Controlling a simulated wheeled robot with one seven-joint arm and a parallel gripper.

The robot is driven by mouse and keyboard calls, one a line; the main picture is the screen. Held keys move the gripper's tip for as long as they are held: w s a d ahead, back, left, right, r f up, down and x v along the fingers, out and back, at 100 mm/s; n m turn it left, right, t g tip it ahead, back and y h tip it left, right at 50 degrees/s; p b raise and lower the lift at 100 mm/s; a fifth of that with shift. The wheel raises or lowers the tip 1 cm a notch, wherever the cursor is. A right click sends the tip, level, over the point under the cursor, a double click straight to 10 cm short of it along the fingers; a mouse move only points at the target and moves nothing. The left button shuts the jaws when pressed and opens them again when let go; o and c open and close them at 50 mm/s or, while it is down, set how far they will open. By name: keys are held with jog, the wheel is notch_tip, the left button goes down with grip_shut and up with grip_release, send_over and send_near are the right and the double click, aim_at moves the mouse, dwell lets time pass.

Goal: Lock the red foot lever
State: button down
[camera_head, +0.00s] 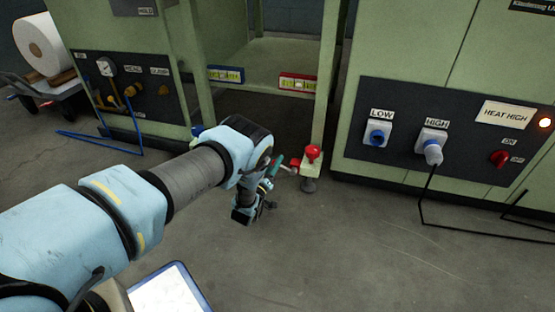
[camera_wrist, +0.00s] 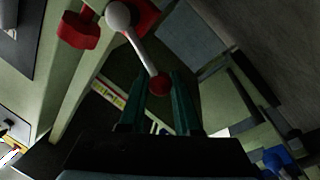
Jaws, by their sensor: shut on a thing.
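The red foot lever shows in the wrist view as a pale metal rod (camera_wrist: 139,50) with a red ball (camera_wrist: 160,86) at its near end and a pale round hub at its far end. A red knob (camera_wrist: 78,30) sits beside the hub. In the head view the red knob (camera_head: 313,152) tops a pale foot block (camera_head: 311,167) at the base of a green post. My gripper (camera_head: 279,166) reaches the lever from the left, low above the floor. In the wrist view my gripper (camera_wrist: 167,82) is shut on the red ball. The lever's rod is mostly hidden in the head view.
A red-framed label (camera_head: 298,82) and a blue-framed label (camera_head: 226,75) are on the frame's crossbar. A panel with LOW and HIGH sockets (camera_head: 430,142) stands to the right, its black cable on the floor. The floor in front of the foot is clear.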

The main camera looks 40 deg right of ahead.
jog(key=f+n, duration=0.1)
jog(key=n, duration=0.1)
jog(key=shift+w+a+f+n+t+b, duration=0.15)
jog(key=shift+w+f+n+t+b, duration=0.05)
jog(key=shift+f+n+t+b, duration=0.2)
jog(key=shift+f+n+b, duration=0.3)
jog(key=shift+f+n, duration=0.25)
jog(key=shift+n, duration=0.45)
jog(key=shift+s, duration=0.1)
jog(key=c, duration=0.6)
grip_release()
jog(key=p+v, duration=0.4)
jog(key=v, duration=0.6)
jog(key=shift+s+a+f, duration=0.2)
jog(key=shift+s+a, duration=0.05)
